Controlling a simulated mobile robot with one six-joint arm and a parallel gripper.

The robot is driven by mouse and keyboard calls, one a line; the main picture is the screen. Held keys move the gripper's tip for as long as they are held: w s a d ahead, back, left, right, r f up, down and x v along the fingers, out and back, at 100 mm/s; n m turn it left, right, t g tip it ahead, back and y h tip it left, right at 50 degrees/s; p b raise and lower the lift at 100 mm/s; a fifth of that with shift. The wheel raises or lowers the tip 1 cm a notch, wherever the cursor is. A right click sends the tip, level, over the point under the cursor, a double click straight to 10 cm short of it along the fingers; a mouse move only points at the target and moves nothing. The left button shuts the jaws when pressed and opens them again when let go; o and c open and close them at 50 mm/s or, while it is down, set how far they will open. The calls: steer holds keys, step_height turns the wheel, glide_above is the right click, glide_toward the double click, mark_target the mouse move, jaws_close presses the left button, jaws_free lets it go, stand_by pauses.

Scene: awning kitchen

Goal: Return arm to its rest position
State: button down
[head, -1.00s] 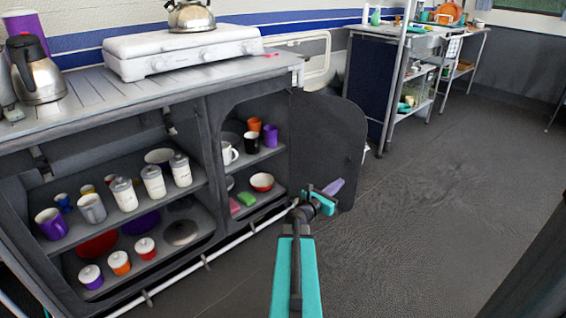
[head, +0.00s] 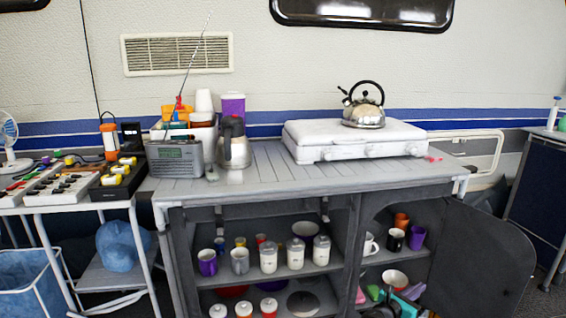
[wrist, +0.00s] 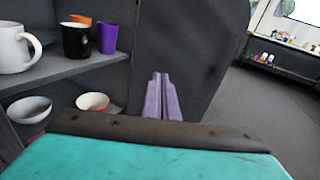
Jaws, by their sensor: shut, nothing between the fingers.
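My gripper (wrist: 162,97) shows in the wrist view as two purple fingers. They are closed side by side with nothing between them. They point at the dark open cabinet door (wrist: 190,50), just right of the shelves. In the head view only a small teal and dark part of my arm shows at the bottom edge, in front of the right cabinet opening. The same open door (head: 470,265) stands to its right there. Whether the fingers touch the door cannot be told.
The cabinet's right shelves hold a white mug (wrist: 16,50), a black mug (wrist: 76,41), a purple cup (wrist: 107,37) and bowls (wrist: 92,102). A kettle (head: 364,112) stands on the white stove (head: 320,142). A radio (head: 176,160) stands left on the counter (head: 265,165). Floor is open right of the door (wrist: 240,115).

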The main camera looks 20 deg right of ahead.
steer(key=w+a+r+n+t+y+p, duration=0.1)
steer(key=w+a+n+t+y+p, duration=0.4)
steer(key=w+a, duration=0.55)
steer(key=w+a+n+t+y+p, duration=0.25)
steer(key=w+a+n+p, duration=0.45)
steer(key=a, duration=0.7)
steer(key=w+a+f+n+y+p, duration=0.15)
steer(key=a+n+y+p, duration=0.35)
steer(key=a, duration=0.6)
steer(key=a+f+n+y+p, duration=0.25)
steer(key=a+n, duration=0.45)
steer(key=a, duration=0.5)
steer(key=s+a+f+n+g+y+p, duration=0.2)
steer(key=s+a+f+n+g+p, duration=0.1)
steer(key=s+a+n, duration=0.4)
steer(key=s+a+f+n+g+y+p, duration=0.2)
steer(key=s+a+f+n+g, duration=0.15)
steer(key=s+a+n, duration=0.35)
steer(key=s+d+n+g+h, duration=0.1)
steer(key=s+n+g, duration=0.8)
steer(key=s, duration=1.3)
steer(key=d+r+n, duration=0.1)
steer(key=n, duration=0.3)
steer(key=shift+s+h+p, duration=0.3)
steer(key=shift+h, duration=0.1)
